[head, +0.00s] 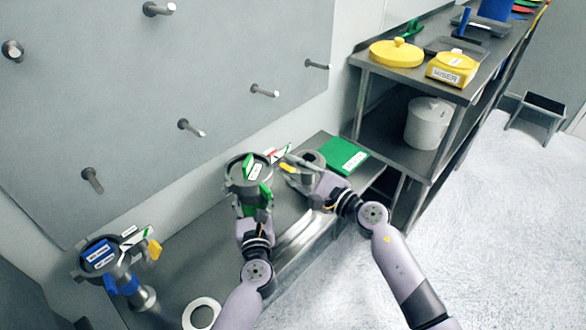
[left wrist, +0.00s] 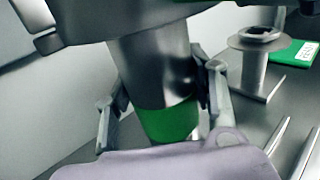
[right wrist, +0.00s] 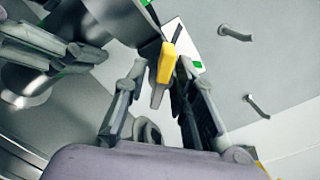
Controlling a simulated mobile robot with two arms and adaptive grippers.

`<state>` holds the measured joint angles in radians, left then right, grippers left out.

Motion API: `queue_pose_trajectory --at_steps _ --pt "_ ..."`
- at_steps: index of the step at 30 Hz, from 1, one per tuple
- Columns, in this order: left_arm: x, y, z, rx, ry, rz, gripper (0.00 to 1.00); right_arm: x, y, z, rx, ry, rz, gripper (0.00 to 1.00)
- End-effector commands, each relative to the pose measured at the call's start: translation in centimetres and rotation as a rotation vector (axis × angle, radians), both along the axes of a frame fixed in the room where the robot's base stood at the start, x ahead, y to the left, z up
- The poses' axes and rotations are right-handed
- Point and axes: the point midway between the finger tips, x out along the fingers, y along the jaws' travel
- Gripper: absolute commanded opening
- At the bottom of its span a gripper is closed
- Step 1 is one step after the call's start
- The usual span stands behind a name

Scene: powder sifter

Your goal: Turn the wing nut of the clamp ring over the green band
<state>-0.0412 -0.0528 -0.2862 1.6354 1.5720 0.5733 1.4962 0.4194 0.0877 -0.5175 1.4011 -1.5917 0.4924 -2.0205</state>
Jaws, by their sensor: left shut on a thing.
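The grey sifter unit (head: 235,175) with a green band stands upright over the bench. In the left wrist view the green band (left wrist: 170,122) wraps the lower part of its metal tube. My left gripper (left wrist: 163,90) is shut on this tube, one finger on each side at the band. The yellow wing nut (right wrist: 162,65) is between the fingers of my right gripper (right wrist: 161,72), with gaps beside it, so that gripper looks open. In the head view the yellow wing nut (head: 288,168) sits at the right gripper's tips; the clamp ring is mostly hidden.
A flanged metal stand (left wrist: 255,65) and a green labelled plate (head: 345,156) are close behind my right gripper. A similar blue-banded unit (head: 100,257) stands at left. A white ring (head: 201,306) lies in front. Wall pegs (head: 190,127) stick out above.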

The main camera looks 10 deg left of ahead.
Motion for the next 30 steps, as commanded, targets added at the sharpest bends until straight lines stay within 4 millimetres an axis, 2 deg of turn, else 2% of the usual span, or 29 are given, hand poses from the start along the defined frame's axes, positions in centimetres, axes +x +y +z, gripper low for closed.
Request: queue_pose_trajectory --at_steps 10,23,30 --pt "-0.01 0.02 0.0 0.0 0.0 0.001 0.0 -0.01 -0.03 -0.02 0.001 0.001 0.0 0.0" --pt "0.0 0.03 0.0 0.0 0.0 0.001 0.0 -0.03 -0.04 -0.04 0.009 0.014 0.001 0.0" --pt "0.0 0.04 0.0 0.0 0.0 0.001 0.0 -0.04 -0.03 -0.07 0.063 0.093 0.0 0.0"
